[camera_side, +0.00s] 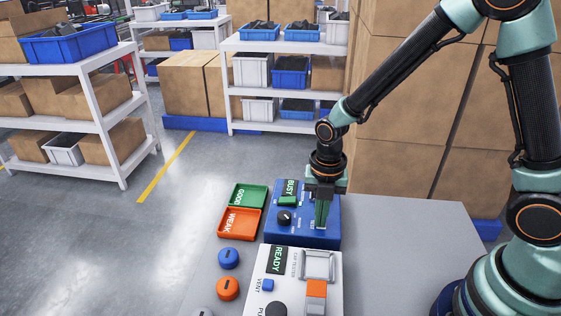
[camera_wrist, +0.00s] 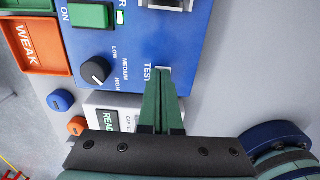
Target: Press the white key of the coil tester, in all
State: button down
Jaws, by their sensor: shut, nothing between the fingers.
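A green key (camera_wrist: 90,15) marked ON sits at the upper left. The white key (camera_wrist: 163,69) by the TEST label is mostly hidden behind my fingertips. My gripper (camera_side: 320,226) is shut and empty, pointing down at that key; it also shows in the wrist view (camera_wrist: 161,76). Whether the key is pushed down is hidden.
A white tester (camera_side: 300,262) reading READY stands in front of the blue one. A green GOOD tray (camera_side: 262,188) and an orange WEAK tray (camera_side: 255,218) lie left. Blue (camera_side: 228,258) and orange (camera_side: 228,288) round pieces lie nearby. The table's right side is clear.

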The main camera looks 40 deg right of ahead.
jog(key=shift+s+f, duration=0.3)
notch_tip(320, 180, up, 15)
jog(key=shift+w+f, duration=0.2)
jog(key=shift+w, duration=0.1)
dwell(0.7)
jog(key=s+d+r+m+t, duration=0.2)
jog(key=s+d+r+m, duration=0.1)
jog(key=m, duration=1)
jog(key=s+d+r+m+t, duration=0.3)
jog(key=d+m, duration=0.1)
jog(key=m, duration=1)
jog(key=shift+s+r, duration=0.2)
jog(key=shift+r, duration=0.05)
